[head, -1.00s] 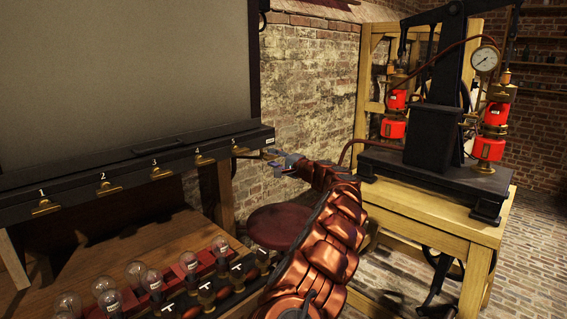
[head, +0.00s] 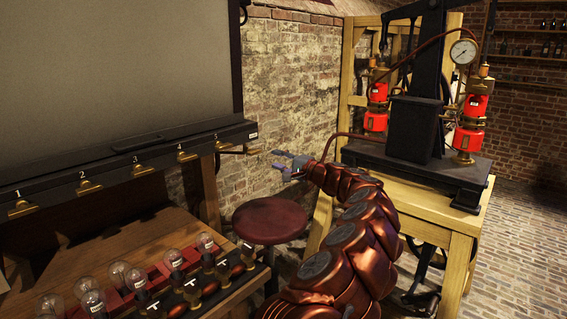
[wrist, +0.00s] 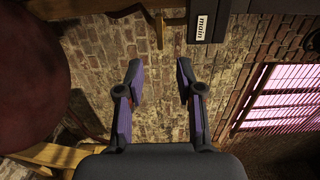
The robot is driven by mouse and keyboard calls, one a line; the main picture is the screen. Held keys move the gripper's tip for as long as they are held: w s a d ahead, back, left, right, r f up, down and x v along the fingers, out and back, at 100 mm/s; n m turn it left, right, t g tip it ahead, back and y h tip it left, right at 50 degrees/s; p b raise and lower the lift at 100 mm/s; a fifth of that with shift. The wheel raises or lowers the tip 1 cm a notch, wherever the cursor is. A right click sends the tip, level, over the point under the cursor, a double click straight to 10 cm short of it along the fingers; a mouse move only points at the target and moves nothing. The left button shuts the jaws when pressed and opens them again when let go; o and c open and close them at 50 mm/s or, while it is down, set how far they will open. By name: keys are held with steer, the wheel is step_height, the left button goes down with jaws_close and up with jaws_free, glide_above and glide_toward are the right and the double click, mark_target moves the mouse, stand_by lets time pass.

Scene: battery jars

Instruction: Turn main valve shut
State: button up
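The main valve shows as a brass lever (head: 238,151) at the right end of the black rail under the large grey panel. In the wrist view, a black block with a "main" label (wrist: 202,22) is at the top, and a brass piece (wrist: 158,30) that appears to be its lever hangs to its left. My gripper (head: 282,162) is to the right of the lever, apart from it. In the wrist view my gripper (wrist: 160,72) has its fingers spread with only brick wall seen between them. The lever's exact angle is hard to tell.
Numbered brass valves (head: 143,170) line the black rail (head: 110,166). Below are a wooden bench with bulbs (head: 120,272) and a round red stool (head: 269,220). A pump with red cylinders (head: 468,125) stands on a wooden table (head: 428,207) at right. Brick wall lies behind my gripper.

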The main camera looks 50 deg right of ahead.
steer(key=shift+s, duration=0.95)
